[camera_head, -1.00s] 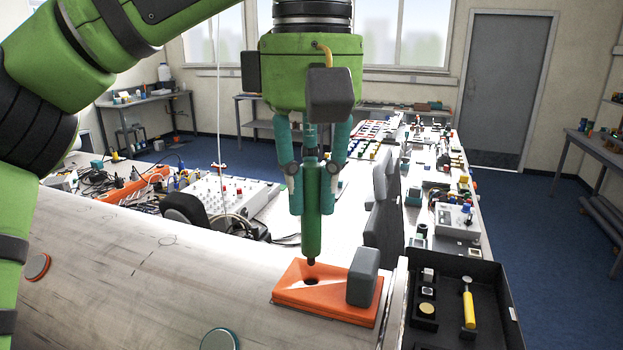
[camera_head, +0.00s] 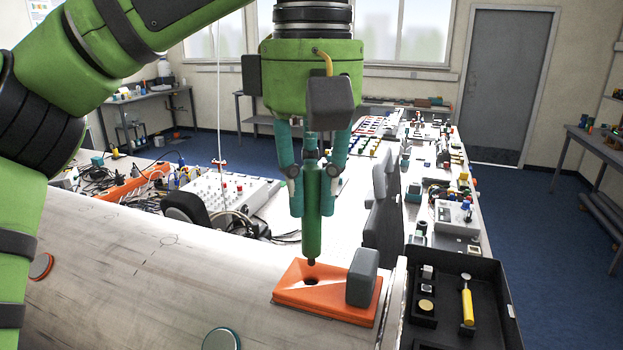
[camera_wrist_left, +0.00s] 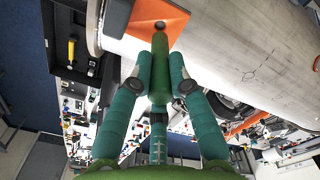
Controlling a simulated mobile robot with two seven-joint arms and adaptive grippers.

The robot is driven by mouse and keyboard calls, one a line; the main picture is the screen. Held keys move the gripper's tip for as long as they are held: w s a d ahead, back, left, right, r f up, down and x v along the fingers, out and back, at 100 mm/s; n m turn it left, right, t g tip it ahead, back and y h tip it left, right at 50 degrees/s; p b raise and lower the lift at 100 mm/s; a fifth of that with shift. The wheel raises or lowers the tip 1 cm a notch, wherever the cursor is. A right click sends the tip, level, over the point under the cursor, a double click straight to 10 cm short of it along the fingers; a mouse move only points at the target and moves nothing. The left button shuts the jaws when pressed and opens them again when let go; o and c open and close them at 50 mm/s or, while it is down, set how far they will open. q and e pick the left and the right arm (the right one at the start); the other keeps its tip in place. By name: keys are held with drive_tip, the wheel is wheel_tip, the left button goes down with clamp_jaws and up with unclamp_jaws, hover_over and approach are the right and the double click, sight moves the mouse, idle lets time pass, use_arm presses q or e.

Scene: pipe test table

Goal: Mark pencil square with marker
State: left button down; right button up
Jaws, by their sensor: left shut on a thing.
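My left gripper (camera_head: 312,205) is shut on a green marker (camera_head: 312,225), which it holds upright with its dark tip down. The tip appears just above the dark hole of an orange holder block (camera_head: 290,297) on the pipe (camera_head: 120,290). In the left wrist view my gripper (camera_wrist_left: 160,85) has a finger on each side of the marker (camera_wrist_left: 160,60), and the orange block (camera_wrist_left: 172,18) lies beyond its tip. Faint pencil marks (camera_head: 168,240) show on the pipe; I cannot clearly make out a square. My right gripper is not in view.
A grey block (camera_head: 362,277) stands on the right end of the orange holder. A black tray (camera_head: 490,325) with a yellow-handled tool (camera_head: 467,307) is at the right. Round discs (camera_head: 220,340) sit on the pipe. Cluttered benches lie behind; the pipe's left top is mostly clear.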

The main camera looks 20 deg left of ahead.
sight(311, 167)
use_arm(q)
drive_tip(key=shift+f+b, duration=0.9)
drive_tip(key=shift+f, duration=0.6)
idle(0.4)
drive_tip(key=shift+p, duration=0.55)
idle(0.9)
drive_tip(key=shift+f, duration=0.2)
idle(1.0)
drive_tip(key=shift+r, duration=0.15)
drive_tip(key=shift+r+p, duration=1.2)
drive_tip(key=shift+p, duration=0.35)
drive_tip(key=shift+r+p, duration=0.45)
drive_tip(key=shift+r, duration=1.75)
